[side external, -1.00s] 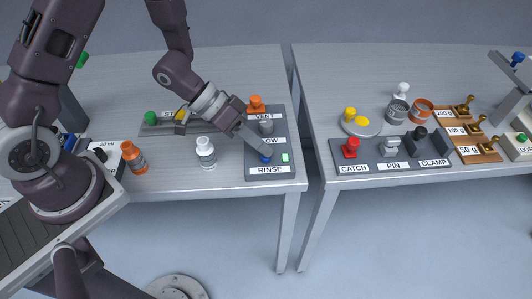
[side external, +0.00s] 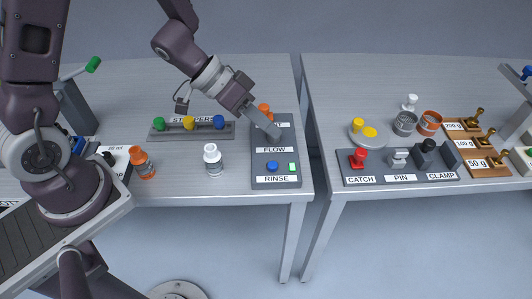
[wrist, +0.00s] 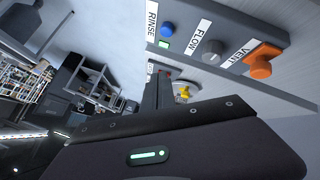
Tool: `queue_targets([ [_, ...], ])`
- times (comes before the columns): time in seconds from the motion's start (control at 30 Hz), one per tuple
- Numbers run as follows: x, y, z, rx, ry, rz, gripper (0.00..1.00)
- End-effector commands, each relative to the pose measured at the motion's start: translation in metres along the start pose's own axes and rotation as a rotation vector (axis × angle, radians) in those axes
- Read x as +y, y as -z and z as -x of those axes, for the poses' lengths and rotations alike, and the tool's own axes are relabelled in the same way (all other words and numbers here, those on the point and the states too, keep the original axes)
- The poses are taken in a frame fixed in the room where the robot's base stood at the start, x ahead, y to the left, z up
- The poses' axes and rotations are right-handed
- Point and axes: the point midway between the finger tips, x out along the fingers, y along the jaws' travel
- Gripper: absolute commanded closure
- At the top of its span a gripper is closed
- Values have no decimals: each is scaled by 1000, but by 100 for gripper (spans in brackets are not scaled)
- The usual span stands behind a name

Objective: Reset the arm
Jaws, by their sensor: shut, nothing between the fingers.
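My gripper (side external: 277,134) is shut and empty. Its tip hangs above the dark control panel (side external: 262,184), over the FLOW part in the side view, and seems clear of the panel. The blue RINSE button (side external: 272,166) stands uncovered below the tip, with a lit green square (side external: 292,167) beside it. The orange VENT knob (side external: 265,110) is partly behind the gripper. The grey FLOW knob is hidden in the side view but shows in the wrist view (wrist: 212,51), between the blue button (wrist: 168,29) and the orange knob (wrist: 262,62).
A rack (side external: 158,135) with green, yellow and blue stoppers lies left of the panel. Across a gap, the right table holds a CATCH, PIN and CLAMP panel (side external: 400,178), cups and brass weights.

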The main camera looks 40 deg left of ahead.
Motion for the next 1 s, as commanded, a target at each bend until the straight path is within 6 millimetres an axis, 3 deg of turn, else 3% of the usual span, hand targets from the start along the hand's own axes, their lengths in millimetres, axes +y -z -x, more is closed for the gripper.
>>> queue_targets([
  [0.07, -18, 29, 30, 82, 188, -61, 100],
  [0.1, -28, 44, 55, 125, 317, -86, 100],
  [0.17, -40, 57, 101, 167, 511, -96, 100],
  [0.2, -42, 57, 134, 178, 622, -82, 100],
  [0.27, -37, 44, 179, 168, 749, -35, 100],
  [0.3, -29, 28, 204, 147, 798, 8, 100],
  [0.4, 6, -22, 240, 70, 803, 104, 100],
  [0.5, 44, -62, 250, 1, 715, 146, 100],
  [0.6, 68, -84, 251, -38, 639, 151, 100],
  [0.7, 76, -91, 250, -52, 611, 150, 100],
  [1.0, 76, -90, 250, -53, 613, 151, 100],
])
